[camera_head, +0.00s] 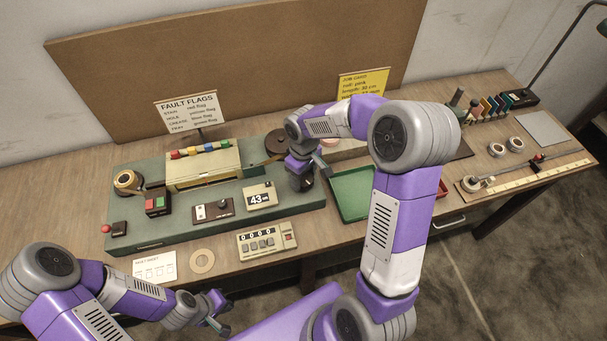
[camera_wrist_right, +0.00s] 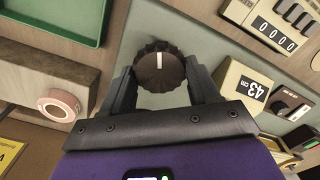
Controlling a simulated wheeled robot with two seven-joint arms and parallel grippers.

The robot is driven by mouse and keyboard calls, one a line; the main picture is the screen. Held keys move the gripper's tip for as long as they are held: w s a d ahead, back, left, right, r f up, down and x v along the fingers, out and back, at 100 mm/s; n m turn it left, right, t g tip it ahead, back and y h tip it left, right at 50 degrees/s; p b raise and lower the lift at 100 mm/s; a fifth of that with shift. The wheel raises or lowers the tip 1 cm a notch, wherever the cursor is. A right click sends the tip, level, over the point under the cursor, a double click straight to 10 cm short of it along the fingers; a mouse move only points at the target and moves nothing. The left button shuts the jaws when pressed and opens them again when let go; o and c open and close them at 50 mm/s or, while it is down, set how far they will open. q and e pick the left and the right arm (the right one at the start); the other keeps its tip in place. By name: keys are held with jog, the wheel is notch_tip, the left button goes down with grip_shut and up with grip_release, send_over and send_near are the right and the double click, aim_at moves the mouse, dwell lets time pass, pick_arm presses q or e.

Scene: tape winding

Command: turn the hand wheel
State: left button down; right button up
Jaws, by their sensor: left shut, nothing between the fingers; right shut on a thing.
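The hand wheel (camera_wrist_right: 160,68) is a dark ribbed knob with a white line across its face, seen in the right wrist view on the green machine base. My right gripper (camera_wrist_right: 161,78) is shut on it, one finger on either side. In the head view my right gripper (camera_head: 304,178) reaches down to the base's right end, and its own wrist mostly hides the wheel. The white line runs nearly upright in the wrist view. My left gripper (camera_head: 219,325) is shut and empty, in front of the table edge at lower left.
A display reading 43 cm (camera_head: 260,197) stands left of my right gripper. A counter reading 0000 (camera_head: 266,241) sits in front. A green tray (camera_head: 352,207) lies to the right. A pink tape roll (camera_wrist_right: 58,106) shows in the right wrist view.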

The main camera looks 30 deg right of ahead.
aim_at(304, 178)
jog(key=shift+m, duration=0.3)
jog(key=m, duration=0.3)
jog(key=shift+m+b, duration=0.3)
jog(key=m, duration=0.4)
jog(key=shift+m, duration=0.4)
dwell(0.3)
jog(key=o, duration=1)
jog(key=shift+o, duration=0.2)
jog(key=shift+r+p, duration=0.8)
jog(key=shift+r, duration=3.05)
